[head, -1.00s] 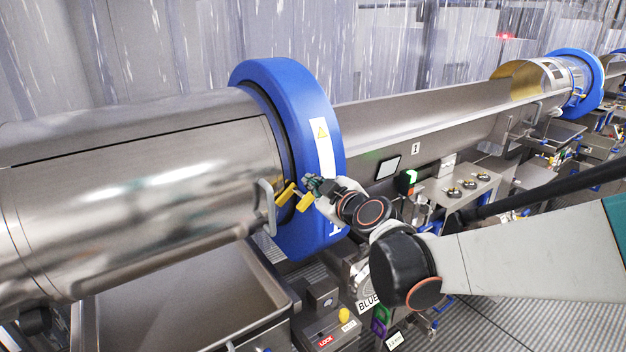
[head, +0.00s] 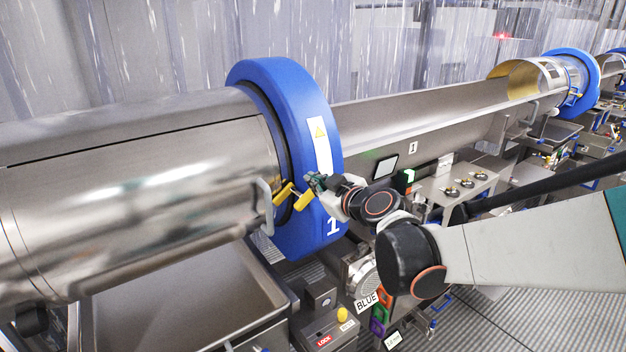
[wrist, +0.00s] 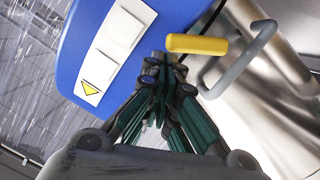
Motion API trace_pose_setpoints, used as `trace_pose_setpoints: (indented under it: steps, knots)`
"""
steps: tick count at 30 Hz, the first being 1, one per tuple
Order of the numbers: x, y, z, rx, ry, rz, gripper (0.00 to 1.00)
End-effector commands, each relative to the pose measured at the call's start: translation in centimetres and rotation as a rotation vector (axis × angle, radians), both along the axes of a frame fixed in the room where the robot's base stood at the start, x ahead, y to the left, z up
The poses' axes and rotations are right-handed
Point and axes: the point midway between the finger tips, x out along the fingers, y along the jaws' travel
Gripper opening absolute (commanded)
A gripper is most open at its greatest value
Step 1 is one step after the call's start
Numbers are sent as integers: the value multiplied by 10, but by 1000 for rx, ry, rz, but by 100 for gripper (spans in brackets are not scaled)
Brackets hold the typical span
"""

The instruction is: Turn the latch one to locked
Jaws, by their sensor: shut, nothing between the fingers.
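The latch is a pair of yellow handles (head: 284,194) on the seam between the steel drum (head: 140,180) and the blue ring marked 1 (head: 290,110). The second yellow piece (head: 304,201) is beside the first, nearer my gripper. In the wrist view one yellow handle (wrist: 197,44) lies just ahead and to the right of my fingertips. My gripper (head: 314,181) is shut and empty, close to the right end of the latch. In the wrist view its fingers (wrist: 160,62) are together against the blue ring's backdrop. I cannot tell whether they touch the latch.
A grey bar handle (head: 265,205) is fixed to the drum left of the latch; it also shows in the wrist view (wrist: 238,62). Below are a steel bin (head: 175,270) and a control box with a LOCK label (head: 325,341). A steel trough (head: 420,115) runs right.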

Motion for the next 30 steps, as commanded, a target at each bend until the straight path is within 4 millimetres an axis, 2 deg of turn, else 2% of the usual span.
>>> trace_pose_setpoints:
  steps: [17,30]
  knots:
    - [10,-15,-7,267,180,-1,0]
    - [13,-19,-11,270,182,0,0]
